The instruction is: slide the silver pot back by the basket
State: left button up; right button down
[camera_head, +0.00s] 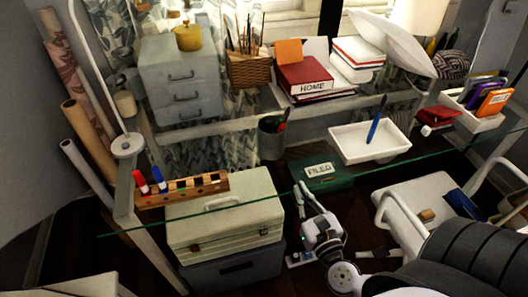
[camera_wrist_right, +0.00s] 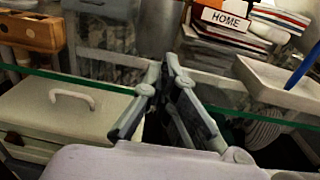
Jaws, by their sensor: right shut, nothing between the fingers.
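My left gripper is not in view.
A white tray (camera_head: 348,152) with a blue pen lies right of the pot. A wooden marker rack (camera_head: 182,190) is at left. Red HOME binders (camera_head: 304,82) and grey drawers (camera_head: 180,75) stand at the back. Glass shows between pot and basket.

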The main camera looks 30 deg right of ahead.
aim_at(278, 147)
jog(key=p+x, duration=0.3)
jog(key=x, duration=1.1)
jog(key=shift+r, duration=0.15)
